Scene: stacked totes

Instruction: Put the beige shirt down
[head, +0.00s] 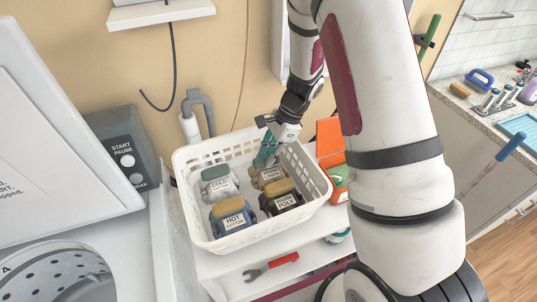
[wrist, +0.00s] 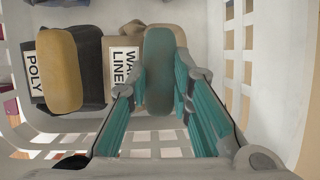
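The beige shirt (head: 259,180) is a folded bundle with a "WARM LINEN" label, inside the white basket (head: 215,243) at its back right. In the wrist view the beige shirt (wrist: 118,42) has a teal-grey pad on top. My gripper (head: 267,158) points down into the basket. In the wrist view the teal fingers of my gripper (wrist: 162,80) lie against both sides of that pad, shut on it. The shirt sits at about the height of its neighbours; its underside is hidden, so I cannot tell whether it touches the basket floor.
A black "WARM POLY" bundle (head: 284,200) is close beside it. A "HOT COTTON" bundle (head: 232,216) and a "COLD" bundle (head: 218,185) fill the left side. An orange box (head: 330,140) stands right of the basket, a washer (head: 70,265) left. Basket walls are close to the gripper.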

